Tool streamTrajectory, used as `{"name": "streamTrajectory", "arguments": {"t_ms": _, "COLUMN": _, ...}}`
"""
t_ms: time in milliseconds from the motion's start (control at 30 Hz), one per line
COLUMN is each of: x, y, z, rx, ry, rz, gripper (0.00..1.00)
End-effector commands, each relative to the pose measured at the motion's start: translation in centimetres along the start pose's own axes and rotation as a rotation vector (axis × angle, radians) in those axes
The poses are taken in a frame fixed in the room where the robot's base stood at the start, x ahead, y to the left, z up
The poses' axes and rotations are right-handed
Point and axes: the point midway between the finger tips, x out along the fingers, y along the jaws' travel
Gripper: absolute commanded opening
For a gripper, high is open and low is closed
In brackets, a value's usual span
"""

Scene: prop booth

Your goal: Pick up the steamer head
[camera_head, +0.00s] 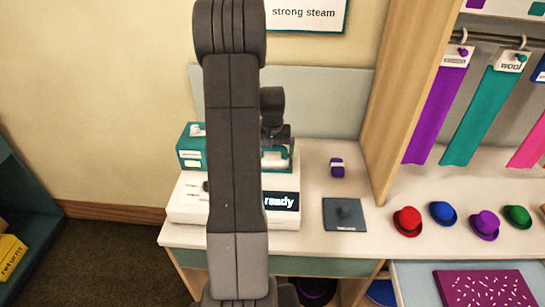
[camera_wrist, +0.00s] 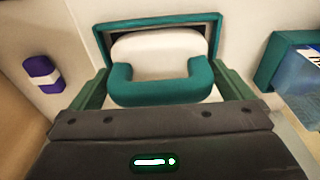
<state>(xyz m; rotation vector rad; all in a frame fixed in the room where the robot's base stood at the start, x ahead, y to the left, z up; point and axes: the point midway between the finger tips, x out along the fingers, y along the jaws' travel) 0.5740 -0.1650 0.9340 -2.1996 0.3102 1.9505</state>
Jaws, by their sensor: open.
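The steamer head, white with a teal U-shaped handle (camera_wrist: 160,88), sits in a teal-framed dark recess in the wrist view. In the head view its teal part shows at the right of the white steamer base (camera_head: 185,205), partly hidden by my arm. My gripper (camera_wrist: 162,86) is open, with one green finger to each side of the handle. I cannot tell whether the fingers touch it. In the head view my gripper (camera_head: 276,140) is over the rear of the base, mostly hidden behind my arm. The base's display reads "ready" (camera_head: 280,201).
A purple block with a white band (camera_head: 337,168) and a dark square pad (camera_head: 344,215) are on the counter to the right. A teal box (camera_head: 190,150) stands left of my arm.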

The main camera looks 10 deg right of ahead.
Motion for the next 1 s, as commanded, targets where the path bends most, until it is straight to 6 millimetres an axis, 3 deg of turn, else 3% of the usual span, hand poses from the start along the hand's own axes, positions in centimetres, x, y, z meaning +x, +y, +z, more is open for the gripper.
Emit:
{"name": "streamTrajectory", "arguments": {"t_ms": 267, "x": 0.4, "y": 0.0, "z": 0.0, "rx": 0.0, "ry": 0.001, "rz": 0.0, "gripper": 1.0}}
{"name": "streamTrajectory", "arguments": {"t_ms": 533, "x": 0.3, "y": 0.0, "z": 0.0, "rx": 0.0, "ry": 0.0, "rz": 0.0, "gripper": 0.49}}
{"name": "streamTrajectory", "arguments": {"t_ms": 833, "x": -0.1, "y": 0.0, "z": -0.1, "rx": 0.0, "ry": 0.003, "rz": 0.0, "gripper": 0.48}}
{"name": "streamTrajectory", "arguments": {"t_ms": 1000, "x": -2.5, "y": 0.0, "z": -0.4, "rx": 0.0, "ry": 0.007, "rz": 0.0, "gripper": 0.48}}
